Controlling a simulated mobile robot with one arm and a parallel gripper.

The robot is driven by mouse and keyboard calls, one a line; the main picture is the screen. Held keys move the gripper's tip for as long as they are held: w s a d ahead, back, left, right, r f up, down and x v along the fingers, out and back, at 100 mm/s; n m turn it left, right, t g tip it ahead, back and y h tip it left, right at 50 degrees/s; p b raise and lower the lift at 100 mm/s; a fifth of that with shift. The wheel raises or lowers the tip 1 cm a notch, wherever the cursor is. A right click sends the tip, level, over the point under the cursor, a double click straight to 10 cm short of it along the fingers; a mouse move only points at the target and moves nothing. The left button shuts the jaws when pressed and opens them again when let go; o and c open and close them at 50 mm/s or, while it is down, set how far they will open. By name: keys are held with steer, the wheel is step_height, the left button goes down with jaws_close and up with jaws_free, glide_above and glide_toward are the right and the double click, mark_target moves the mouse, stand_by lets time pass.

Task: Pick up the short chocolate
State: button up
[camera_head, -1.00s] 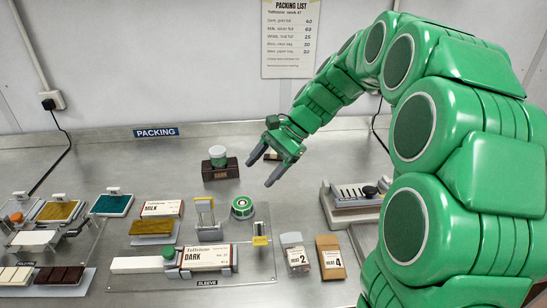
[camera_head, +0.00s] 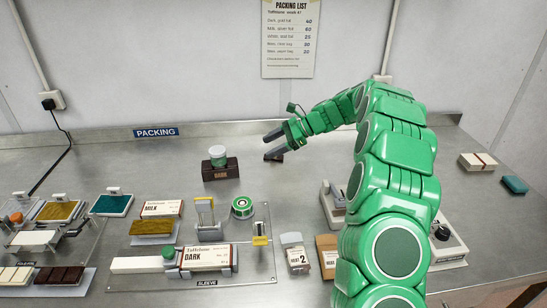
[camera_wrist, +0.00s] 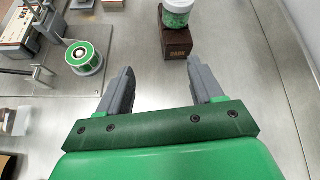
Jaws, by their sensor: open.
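A dark brown chocolate bar (camera_head: 60,275) lies at the front left, beside a pale bar (camera_head: 14,275). I cannot tell which piece is the short chocolate. A small dark thing (camera_head: 277,157) lies on the bench by my fingers, partly hidden. My gripper (camera_head: 268,147) is open and empty, raised over the back of the bench, right of a jar (camera_head: 218,154) on a dark block (camera_head: 221,172). In the wrist view, nothing lies between my fingers (camera_wrist: 162,68); the block (camera_wrist: 176,42) is just beyond the right finger.
The sleeve station with a DARK box (camera_head: 205,257), a MILK box (camera_head: 162,208) and a green-topped roll (camera_head: 242,207) stand at front centre. HEAT bags (camera_head: 296,255) are right of them. A cream-and-brown piece (camera_head: 477,162) and a teal piece (camera_head: 514,185) lie right, on clear bench.

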steer(key=w+d+f+m, duration=0.1)
steer(key=w+d+f, duration=0.1)
steer(key=w+f, duration=0.1)
steer(key=w+d+f+m+t, duration=0.1)
steer(key=w+d+f+m, duration=0.1)
steer(key=w+f, duration=0.1)
steer(key=w+d+f+m+t+y, duration=0.1)
steer(key=w+d+f, duration=0.2)
steer(key=shift+w+d+f+m, duration=0.1)
steer(key=shift+w+m, duration=0.2)
steer(key=shift+w, duration=0.05)
steer(key=shift+w+x, duration=0.15)
steer(key=shift+x, duration=1.1)
steer(key=shift+w+x, duration=0.2)
steer(key=shift+x, duration=1.1)
steer(key=shift+w+x, duration=0.15)
steer(key=shift+x, duration=1.1)
steer(key=c, duration=1.1)
steer(key=shift+r, duration=0.25)
steer(key=shift+c, duration=0.2)
